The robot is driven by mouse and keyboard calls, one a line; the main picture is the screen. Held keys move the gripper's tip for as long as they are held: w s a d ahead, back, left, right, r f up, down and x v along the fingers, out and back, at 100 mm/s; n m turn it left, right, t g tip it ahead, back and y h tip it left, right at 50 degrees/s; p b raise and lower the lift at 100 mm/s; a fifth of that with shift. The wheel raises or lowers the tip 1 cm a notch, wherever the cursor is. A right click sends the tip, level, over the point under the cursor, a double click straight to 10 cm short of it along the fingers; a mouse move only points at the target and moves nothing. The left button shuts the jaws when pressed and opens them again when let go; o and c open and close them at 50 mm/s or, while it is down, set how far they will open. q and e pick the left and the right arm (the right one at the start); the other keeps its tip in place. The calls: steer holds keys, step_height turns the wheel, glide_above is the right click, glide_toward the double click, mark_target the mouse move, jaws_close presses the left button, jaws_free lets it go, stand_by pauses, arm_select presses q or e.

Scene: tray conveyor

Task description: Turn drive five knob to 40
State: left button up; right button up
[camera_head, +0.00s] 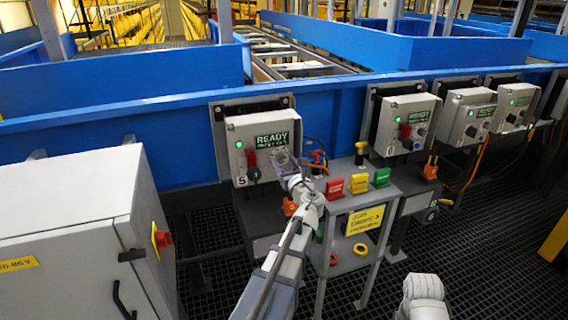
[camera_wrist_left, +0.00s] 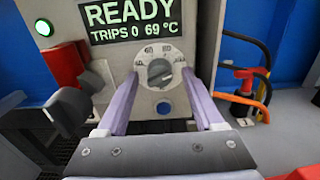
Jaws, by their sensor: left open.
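The drive five box (camera_head: 262,137) is a grey cabinet marked 5 on the blue conveyor side. Its green display (camera_wrist_left: 130,18) reads READY, TRIPS 0, 69 °C. The dark grey round knob (camera_wrist_left: 159,73) sits below the display on a numbered dial, where 60 and 80 show near the top. I cannot read its exact setting. My left gripper (camera_wrist_left: 161,82) is open, with one finger on each side of the knob; I cannot tell whether they touch it. In the head view my left gripper (camera_head: 285,160) hides the knob.
A red block with a black handle (camera_wrist_left: 72,101) stands out left of the knob. A blue button (camera_wrist_left: 164,107) lies below it. A small stand (camera_head: 360,205) with red, yellow and green blocks is close on the right. A grey cabinet (camera_head: 70,220) stands at left.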

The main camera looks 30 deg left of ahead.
arm_select(q)
jaws_close()
stand_by(0.3)
steer(key=shift+n, duration=0.3)
steer(key=n, duration=0.5)
steer(key=shift+n, duration=0.4)
steer(key=n, duration=0.3)
steer(key=shift+n, duration=0.3)
steer(key=n, duration=0.3)
steer(key=shift+n, duration=0.3)
steer(key=n, duration=0.6)
steer(key=shift+r, duration=0.1)
steer(key=n, duration=0.7)
steer(key=shift+n, duration=0.3)
